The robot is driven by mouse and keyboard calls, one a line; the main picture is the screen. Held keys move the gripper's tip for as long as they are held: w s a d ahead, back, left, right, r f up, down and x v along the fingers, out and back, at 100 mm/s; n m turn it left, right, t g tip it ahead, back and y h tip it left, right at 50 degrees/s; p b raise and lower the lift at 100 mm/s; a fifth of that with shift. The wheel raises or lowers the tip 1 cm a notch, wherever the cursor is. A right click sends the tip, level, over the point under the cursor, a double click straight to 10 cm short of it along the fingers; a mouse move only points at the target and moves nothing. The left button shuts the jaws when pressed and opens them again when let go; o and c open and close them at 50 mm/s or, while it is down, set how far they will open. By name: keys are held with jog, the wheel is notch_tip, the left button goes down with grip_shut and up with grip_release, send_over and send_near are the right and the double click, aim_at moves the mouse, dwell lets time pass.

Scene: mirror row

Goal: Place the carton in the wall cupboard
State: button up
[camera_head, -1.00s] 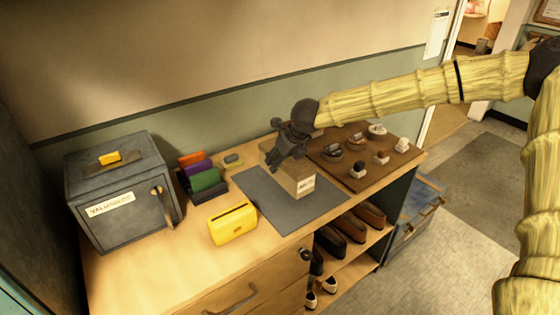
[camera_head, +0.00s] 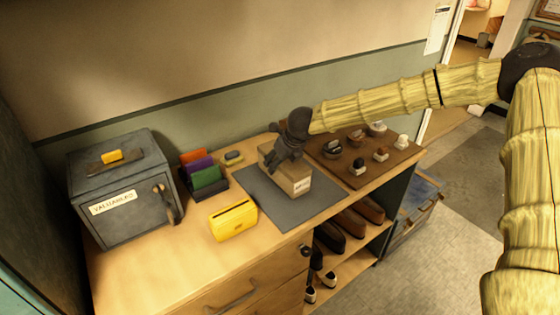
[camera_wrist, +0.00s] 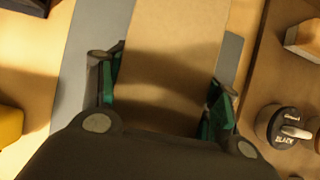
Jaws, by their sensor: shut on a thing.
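The carton (camera_head: 298,184) is a brown cardboard box with a white label on its near end. It is on or just over the grey mat (camera_head: 257,190) on the counter; I cannot tell if it touches. My gripper (camera_head: 285,158) reaches down on it from above. In the wrist view the carton (camera_wrist: 175,45) lies between the two green-padded fingers of my gripper (camera_wrist: 165,95), which are shut on its sides. The wall cupboard is not recognisable in these views.
A grey valuables box (camera_head: 120,190) stands at the left, with coloured wallets in a rack (camera_head: 205,178) and a yellow purse (camera_head: 233,221) beside it. A brown board (camera_head: 385,165) with several small items lies close right of the carton. Shoes sit on shelves below.

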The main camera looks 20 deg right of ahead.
jog(key=o, duration=1.4)
jog(key=shift+r, duration=0.1)
